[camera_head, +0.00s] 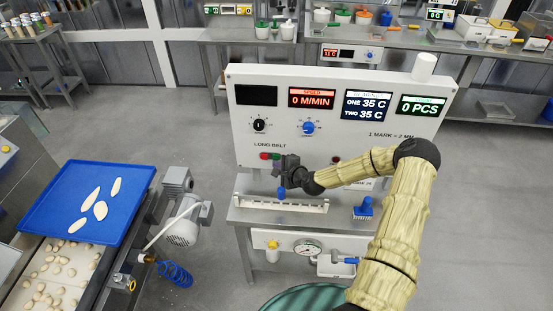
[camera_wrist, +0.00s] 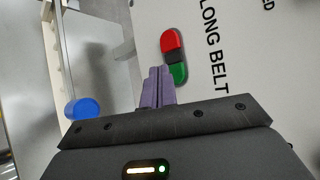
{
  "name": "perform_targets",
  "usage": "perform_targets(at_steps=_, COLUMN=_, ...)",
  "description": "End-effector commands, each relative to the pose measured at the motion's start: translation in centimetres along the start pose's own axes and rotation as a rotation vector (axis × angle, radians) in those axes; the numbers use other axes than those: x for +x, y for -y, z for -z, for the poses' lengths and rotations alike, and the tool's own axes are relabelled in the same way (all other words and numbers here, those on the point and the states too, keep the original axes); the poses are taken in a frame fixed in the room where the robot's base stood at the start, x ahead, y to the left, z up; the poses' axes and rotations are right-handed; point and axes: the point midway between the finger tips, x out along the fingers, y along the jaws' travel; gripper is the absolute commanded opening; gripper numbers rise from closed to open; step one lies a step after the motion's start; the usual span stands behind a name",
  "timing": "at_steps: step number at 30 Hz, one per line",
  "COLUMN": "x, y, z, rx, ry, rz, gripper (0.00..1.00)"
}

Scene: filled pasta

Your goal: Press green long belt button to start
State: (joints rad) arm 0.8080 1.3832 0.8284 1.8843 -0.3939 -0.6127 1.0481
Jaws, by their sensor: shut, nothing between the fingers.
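The control panel (camera_head: 300,88) is a white upright box with several displays and knobs. Under the "LONG BELT" label are a red button (camera_head: 264,156) and, to its right, a green button, largely blocked by my gripper in the head view. In the wrist view the red button (camera_wrist: 171,41) and the green button (camera_wrist: 179,72) form one rounded pair with a dark middle. My gripper (camera_head: 278,162) is in front of the panel by this pair. In the wrist view its fingers (camera_wrist: 157,77) are shut and empty, with tips just beside the green button; I cannot tell whether they touch.
A blue-topped knob (camera_head: 282,192) is below my gripper, by a white ruled rail (camera_head: 258,204). A blue-handled tool (camera_head: 364,207) stands on the shelf to the right. A blue tray (camera_head: 70,222) with pale pieces lies left, near a motor (camera_head: 180,232).

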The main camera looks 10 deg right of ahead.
Motion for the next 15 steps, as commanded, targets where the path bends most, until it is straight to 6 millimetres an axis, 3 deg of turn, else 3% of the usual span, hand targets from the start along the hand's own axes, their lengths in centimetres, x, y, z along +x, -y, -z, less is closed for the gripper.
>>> perform_targets(at_steps=15, x=0.43, y=0.38, z=0.38, rx=0.000, ry=0.000, rz=0.001, gripper=0.00)
